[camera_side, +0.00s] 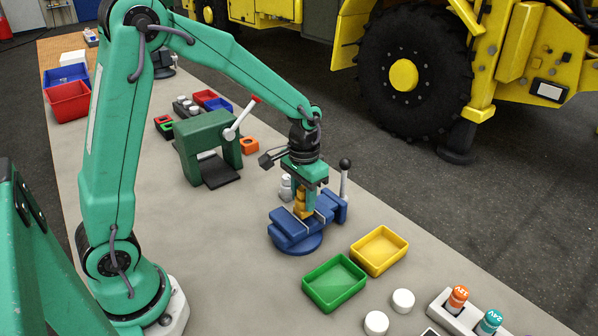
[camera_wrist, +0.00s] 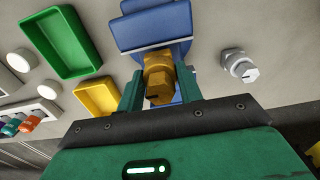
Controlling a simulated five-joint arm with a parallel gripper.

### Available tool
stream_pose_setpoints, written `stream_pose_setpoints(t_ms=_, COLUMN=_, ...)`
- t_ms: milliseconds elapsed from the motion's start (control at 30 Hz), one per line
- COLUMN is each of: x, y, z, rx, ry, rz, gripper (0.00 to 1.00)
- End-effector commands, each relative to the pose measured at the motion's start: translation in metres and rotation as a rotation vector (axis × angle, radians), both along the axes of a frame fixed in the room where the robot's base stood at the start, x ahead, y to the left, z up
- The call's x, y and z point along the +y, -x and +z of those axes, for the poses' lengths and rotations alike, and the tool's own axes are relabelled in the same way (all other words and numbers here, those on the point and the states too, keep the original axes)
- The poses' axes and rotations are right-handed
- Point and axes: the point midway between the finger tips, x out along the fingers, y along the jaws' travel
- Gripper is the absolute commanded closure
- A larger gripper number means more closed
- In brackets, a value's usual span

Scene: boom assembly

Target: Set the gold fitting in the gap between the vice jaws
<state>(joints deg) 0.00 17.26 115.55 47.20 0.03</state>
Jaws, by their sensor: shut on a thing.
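My gripper (camera_side: 305,196) is shut on the gold fitting (camera_side: 300,207) and points down over the blue vice (camera_side: 290,230). In the wrist view the gold fitting (camera_wrist: 158,76) is between the two green fingers, with the blue vice (camera_wrist: 152,32) right behind it. The fitting is roughly upright. Its lower end is at the level of the vice jaws, but I cannot tell how far it sits in the gap, as the fingers and jaws partly hide it. The vice's lever with a black knob (camera_side: 345,164) stands up at the right.
A silver fitting (camera_wrist: 240,66) stands beside the vice, partly behind my gripper in the side view. A green tray (camera_side: 334,284) and a yellow tray (camera_side: 379,250) lie in front of the vice. A green press (camera_side: 208,150) stands behind left. Bare bench lies left of the vice.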

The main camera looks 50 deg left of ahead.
Motion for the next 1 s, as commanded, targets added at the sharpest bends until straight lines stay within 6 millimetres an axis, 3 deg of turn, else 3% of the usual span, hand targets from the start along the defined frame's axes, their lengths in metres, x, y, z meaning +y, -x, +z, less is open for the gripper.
stream_pose_setpoints(t_ms=867, x=0.0, y=0.0, z=-0.016, rx=-0.002, ry=0.0, rz=0.0, gripper=0.86)
stream_pose_setpoints(t_ms=900, x=0.0, y=0.0, z=-0.016, rx=-0.002, ry=0.0, rz=0.0, gripper=0.61)
stream_pose_setpoints(t_ms=1000, x=0.0, y=0.0, z=-0.016, rx=-0.001, ry=0.0, rz=0.0, gripper=0.41)
